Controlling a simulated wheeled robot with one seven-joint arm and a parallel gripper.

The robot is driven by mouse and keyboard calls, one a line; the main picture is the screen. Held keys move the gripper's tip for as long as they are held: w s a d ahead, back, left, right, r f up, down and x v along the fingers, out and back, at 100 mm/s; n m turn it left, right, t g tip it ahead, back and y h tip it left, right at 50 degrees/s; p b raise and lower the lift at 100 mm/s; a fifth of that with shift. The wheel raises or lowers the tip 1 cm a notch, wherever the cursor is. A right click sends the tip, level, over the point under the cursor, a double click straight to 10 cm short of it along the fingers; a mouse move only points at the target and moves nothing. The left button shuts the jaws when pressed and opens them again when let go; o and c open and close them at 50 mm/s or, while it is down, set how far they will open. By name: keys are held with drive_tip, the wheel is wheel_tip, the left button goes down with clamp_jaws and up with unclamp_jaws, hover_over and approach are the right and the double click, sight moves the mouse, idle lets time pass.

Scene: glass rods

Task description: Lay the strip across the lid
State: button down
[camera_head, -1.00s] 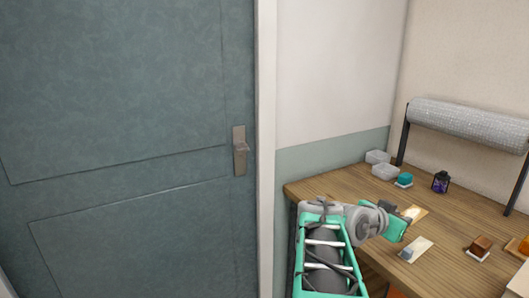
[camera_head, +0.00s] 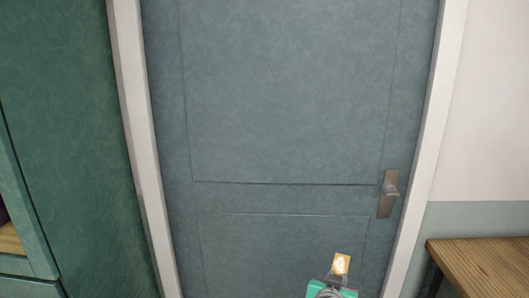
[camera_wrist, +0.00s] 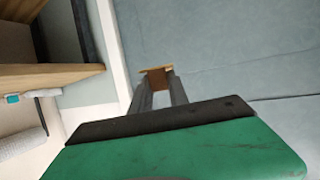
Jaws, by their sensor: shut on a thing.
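My gripper (camera_head: 337,279) is low in the head view, in front of the closed door, and is shut on a small strip. The strip (camera_head: 341,263) looks like a tan and whitish card and stands up from the fingertips. In the wrist view the strip (camera_wrist: 155,70) shows as a thin brown and tan piece between the two grey fingers (camera_wrist: 157,86). The strip is held in the air, apart from any surface. No lid can be made out in either current view.
A grey-blue door (camera_head: 290,120) with a metal handle (camera_head: 388,194) fills the middle. A wooden table (camera_head: 485,268) is at the lower right, and a green cabinet (camera_head: 60,130) stands at the left. The wrist view also shows a small teal item (camera_wrist: 12,99) and a pale roll (camera_wrist: 22,142).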

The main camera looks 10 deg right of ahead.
drive_tip(key=s+a+f+n+t+y, duration=0.15)
drive_tip(key=a+n+y, duration=0.8)
drive_tip(key=a, duration=1.35)
drive_tip(key=w+d+r+m+h, duration=0.1)
drive_tip(key=d+r, duration=0.1)
drive_tip(key=d, duration=0.4)
drive_tip(key=w+d+r+m+h, duration=0.1)
drive_tip(key=d+r+m+h, duration=0.1)
drive_tip(key=d, duration=0.4)
drive_tip(key=shift+d+r+p, duration=0.4)
drive_tip(key=shift+r+p, duration=0.05)
drive_tip(key=shift+r, duration=0.35)
drive_tip(key=shift+m+t, duration=0.25)
